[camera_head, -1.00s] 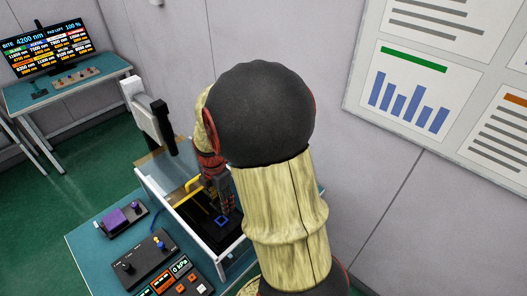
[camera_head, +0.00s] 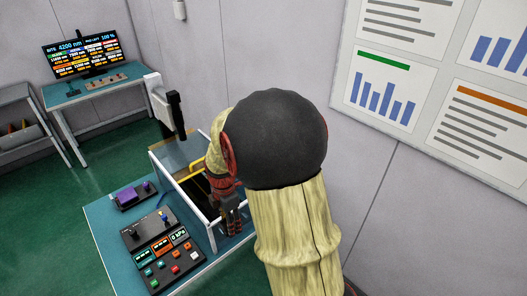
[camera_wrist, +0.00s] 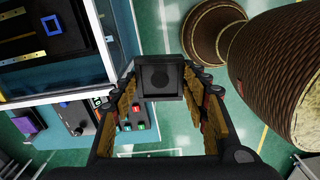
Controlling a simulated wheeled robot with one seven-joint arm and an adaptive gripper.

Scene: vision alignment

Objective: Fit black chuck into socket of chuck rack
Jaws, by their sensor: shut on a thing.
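The black chuck (camera_wrist: 161,77) is a dark square block with a round mark on its face. In the wrist view it sits between the fingertips of my gripper (camera_wrist: 161,88), which is shut on it. In the head view my gripper (camera_head: 234,222) points down by the near right side of the white-framed enclosure, and the chuck cannot be made out there. The wrist view shows green floor behind the chuck. A blue square outline (camera_wrist: 63,29) lies on a black surface inside the enclosure. I cannot identify the chuck rack in either view.
The white-framed enclosure (camera_head: 179,177) stands on a teal bench, beside a control panel (camera_head: 162,247) and a purple device (camera_head: 132,196). A second bench (camera_head: 97,87) with a monitor (camera_head: 82,54) stands at the back left, near a grey shelf (camera_head: 20,137). Green floor between them is clear.

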